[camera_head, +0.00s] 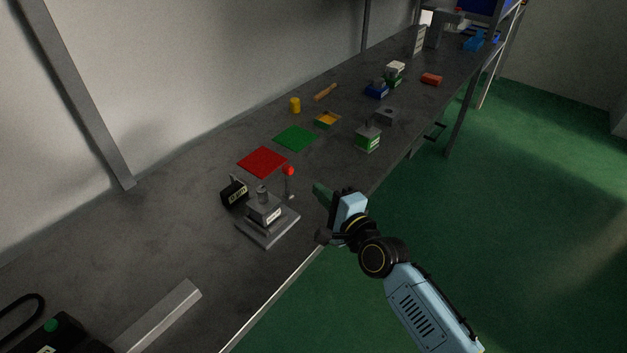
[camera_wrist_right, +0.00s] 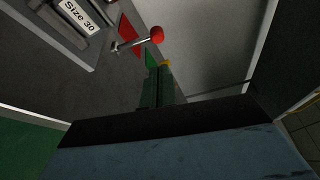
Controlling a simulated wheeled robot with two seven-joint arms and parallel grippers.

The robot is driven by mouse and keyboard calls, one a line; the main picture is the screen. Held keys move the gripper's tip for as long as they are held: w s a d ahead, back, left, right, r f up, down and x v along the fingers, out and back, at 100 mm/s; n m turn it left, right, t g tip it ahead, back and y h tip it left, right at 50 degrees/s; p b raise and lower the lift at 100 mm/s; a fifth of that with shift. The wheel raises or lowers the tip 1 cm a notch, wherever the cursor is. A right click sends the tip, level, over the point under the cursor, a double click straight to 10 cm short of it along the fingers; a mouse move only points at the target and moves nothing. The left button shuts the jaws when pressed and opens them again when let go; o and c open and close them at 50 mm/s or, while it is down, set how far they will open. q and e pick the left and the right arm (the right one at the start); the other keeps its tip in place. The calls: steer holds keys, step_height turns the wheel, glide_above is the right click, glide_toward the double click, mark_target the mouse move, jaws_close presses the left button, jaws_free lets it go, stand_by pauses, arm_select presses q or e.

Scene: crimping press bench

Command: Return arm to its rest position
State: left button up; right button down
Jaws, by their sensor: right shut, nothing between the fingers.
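My right arm (camera_head: 415,300) comes in from the lower right of the head view, over the green floor. Its right gripper (camera_head: 320,190) is shut and empty near the bench's front edge, just right of the crimping press. In the right wrist view its green fingers (camera_wrist_right: 160,85) lie together with nothing between them. The grey press (camera_head: 265,212) stands on a light base plate and has a lever with a red knob (camera_head: 288,171). The knob also shows close by in the right wrist view (camera_wrist_right: 157,35). The left gripper is not in view.
The dark bench (camera_head: 150,235) carries a red mat (camera_head: 262,162), a green mat (camera_head: 295,138), a black display box (camera_head: 234,192) and a green-based block (camera_head: 368,138). A metal bar (camera_head: 160,315) lies at the lower left. Open floor (camera_head: 480,220) is to the right.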

steer(key=shift+s+d, duration=0.25)
steer(key=shift+s, duration=0.1)
steer(key=shift+w, duration=0.1)
